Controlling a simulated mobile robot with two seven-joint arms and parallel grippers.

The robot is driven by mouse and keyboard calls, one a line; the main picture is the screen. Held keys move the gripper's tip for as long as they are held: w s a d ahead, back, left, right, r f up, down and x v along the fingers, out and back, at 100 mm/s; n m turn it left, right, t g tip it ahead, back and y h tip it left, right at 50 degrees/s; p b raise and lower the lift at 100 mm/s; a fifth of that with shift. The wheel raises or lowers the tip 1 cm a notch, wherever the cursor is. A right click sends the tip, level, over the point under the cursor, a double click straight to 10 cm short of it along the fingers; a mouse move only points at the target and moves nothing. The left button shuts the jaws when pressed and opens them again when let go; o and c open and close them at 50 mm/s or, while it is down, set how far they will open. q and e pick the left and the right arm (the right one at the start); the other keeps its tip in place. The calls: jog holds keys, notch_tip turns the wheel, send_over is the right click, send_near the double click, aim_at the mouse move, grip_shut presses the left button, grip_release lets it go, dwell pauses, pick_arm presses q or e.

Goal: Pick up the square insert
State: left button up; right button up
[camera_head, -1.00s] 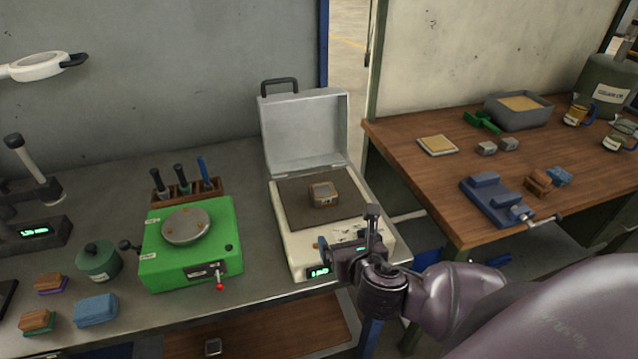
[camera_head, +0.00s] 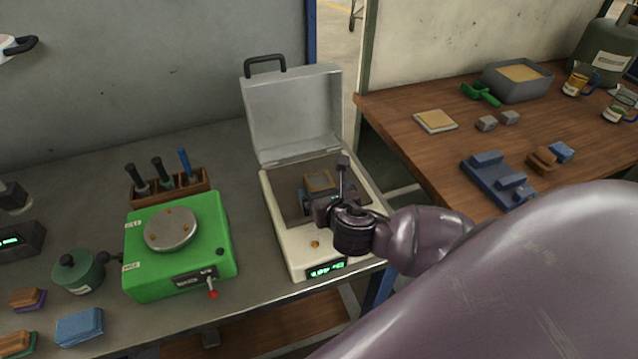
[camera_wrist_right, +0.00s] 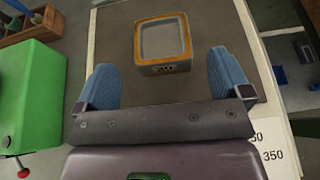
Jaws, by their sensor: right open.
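The square insert (camera_head: 319,181) is a small grey block with a shallow square recess and an orange-brown rim. It lies on the dark plate (camera_head: 289,203) of the white open-lidded device. In the right wrist view the insert (camera_wrist_right: 163,43) sits ahead of my right gripper, roughly centred between the lines of its two blue fingers. My right gripper (camera_wrist_right: 170,78) is open and empty, with the insert just beyond its fingertips. In the head view my right gripper (camera_head: 327,194) covers the insert's near side. My left gripper is not in view.
The raised lid (camera_head: 295,115) stands behind the plate. A green machine (camera_head: 180,265) with a round disc is to the left, and a tool rack (camera_head: 170,188) stands behind it. A wooden table (camera_head: 420,160) with a blue vise (camera_head: 497,180) is to the right.

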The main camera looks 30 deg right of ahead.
aim_at(319, 181)
jog(key=shift+w+d, duration=0.1)
jog(key=shift+w, duration=0.15)
jog(key=x, duration=0.4)
jog(key=shift+w+d+r+p, duration=0.15)
jog(key=shift+d+r+p, duration=0.1)
jog(key=shift+p, duration=0.1)
jog(key=shift+w+f, duration=0.15)
jog(key=shift+w, duration=0.05)
jog(key=c, duration=1.4)
jog(key=shift+c, duration=0.9)
